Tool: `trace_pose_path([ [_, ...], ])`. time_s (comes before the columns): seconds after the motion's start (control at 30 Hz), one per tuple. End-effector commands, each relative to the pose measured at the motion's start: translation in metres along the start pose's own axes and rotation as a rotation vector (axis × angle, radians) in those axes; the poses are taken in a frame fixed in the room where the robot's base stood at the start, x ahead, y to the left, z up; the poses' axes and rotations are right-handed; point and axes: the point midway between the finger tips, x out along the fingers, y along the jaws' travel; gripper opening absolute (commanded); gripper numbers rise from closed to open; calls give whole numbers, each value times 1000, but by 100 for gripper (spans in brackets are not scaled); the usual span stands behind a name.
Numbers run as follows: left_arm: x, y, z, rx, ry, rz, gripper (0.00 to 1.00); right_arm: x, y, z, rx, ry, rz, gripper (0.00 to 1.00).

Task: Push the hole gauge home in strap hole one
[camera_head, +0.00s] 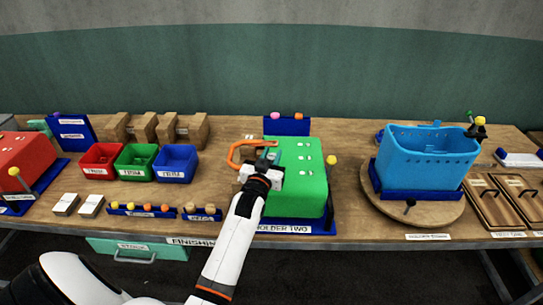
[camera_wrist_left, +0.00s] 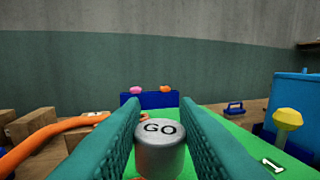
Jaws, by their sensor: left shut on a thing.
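A grey metal cylinder marked GO (camera_wrist_left: 160,150), which looks like the hole gauge, is between the teal fingers of my left gripper (camera_wrist_left: 160,125). The gripper is shut on it. In the head view my left gripper (camera_head: 268,160) is over the left part of the green block (camera_head: 303,190) in the blue holder labelled HOLDER TWO (camera_head: 285,229). A white label 1 (camera_wrist_left: 273,165) shows on the green top, right of the fingers. The gauge's lower end and strap hole one are hidden, so I cannot tell how deep the gauge sits. My right gripper is not in view.
An orange curved handle (camera_head: 232,152) is left of my gripper. A yellow-knobbed post (camera_head: 331,161) stands at the block's right. Red, green and blue bins (camera_head: 176,163) stand left. A blue tub (camera_head: 428,155) sits on a round board at right. Bare table lies between block and board.

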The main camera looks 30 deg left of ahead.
Motion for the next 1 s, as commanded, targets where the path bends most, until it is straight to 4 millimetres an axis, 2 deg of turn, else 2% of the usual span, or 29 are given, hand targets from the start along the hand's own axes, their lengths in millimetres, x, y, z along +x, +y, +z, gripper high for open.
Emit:
trace_pose_path([
  [1.0, -1, 0, -22, 0, -1, 0, 5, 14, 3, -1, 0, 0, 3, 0],
])
